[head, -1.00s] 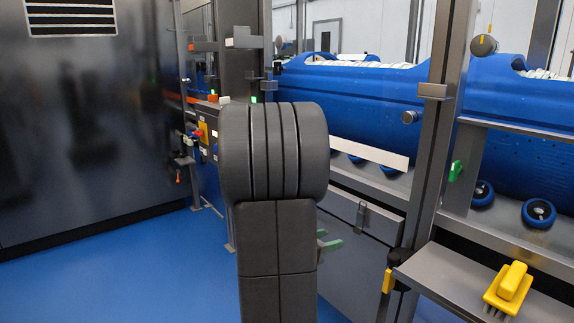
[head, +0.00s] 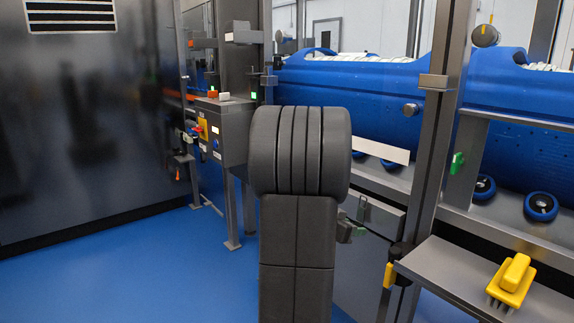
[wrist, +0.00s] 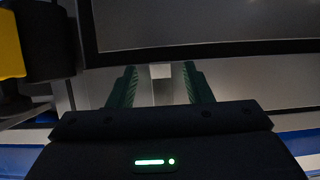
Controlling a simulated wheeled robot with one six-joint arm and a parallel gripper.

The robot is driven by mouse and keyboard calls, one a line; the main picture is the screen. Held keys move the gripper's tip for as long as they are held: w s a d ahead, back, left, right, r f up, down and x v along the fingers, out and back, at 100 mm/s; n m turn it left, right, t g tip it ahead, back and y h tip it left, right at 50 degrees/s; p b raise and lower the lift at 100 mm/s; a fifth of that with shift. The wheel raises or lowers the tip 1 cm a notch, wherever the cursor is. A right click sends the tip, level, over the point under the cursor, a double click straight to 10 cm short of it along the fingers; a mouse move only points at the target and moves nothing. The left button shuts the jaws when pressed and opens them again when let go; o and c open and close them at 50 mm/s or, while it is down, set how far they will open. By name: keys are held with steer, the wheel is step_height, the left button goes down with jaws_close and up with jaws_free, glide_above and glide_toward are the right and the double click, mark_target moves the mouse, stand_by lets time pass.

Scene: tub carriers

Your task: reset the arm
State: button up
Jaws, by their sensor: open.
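My arm stands in the middle of the head view, its dark grey links hiding part of the machine behind. My gripper (wrist: 160,88) shows in the wrist view with its two green fingers apart and nothing between them. In the head view only a small part of the gripper (head: 346,230) shows at the right of my arm. A grey panel lies beyond the fingers in the wrist view.
A yellow brush (head: 512,280) lies on a metal shelf (head: 455,272) at the right. Blue tubs (head: 375,95) stand behind metal posts. A control box (head: 225,130) is left of my arm. Blue floor (head: 130,270) is clear at the left.

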steer(key=r+g+y+p, duration=0.1)
steer(key=p, duration=0.1)
steer(key=r+g+y+p, duration=0.1)
steer(key=p, duration=0.2)
steer(key=a+r+g+y+p, duration=0.1)
steer(key=y+p, duration=0.1)
steer(key=shift+s+a, duration=0.1)
steer(key=shift+s, duration=0.3)
stand_by(0.3)
steer(key=p, duration=0.2)
steer(key=shift+r+g+y+p, duration=0.15)
steer(key=shift+g+y+p, duration=0.25)
steer(key=shift+y+p, duration=0.3)
steer(key=shift+p, duration=1.05)
steer(key=shift+s+g, duration=0.15)
steer(key=shift+g, duration=0.15)
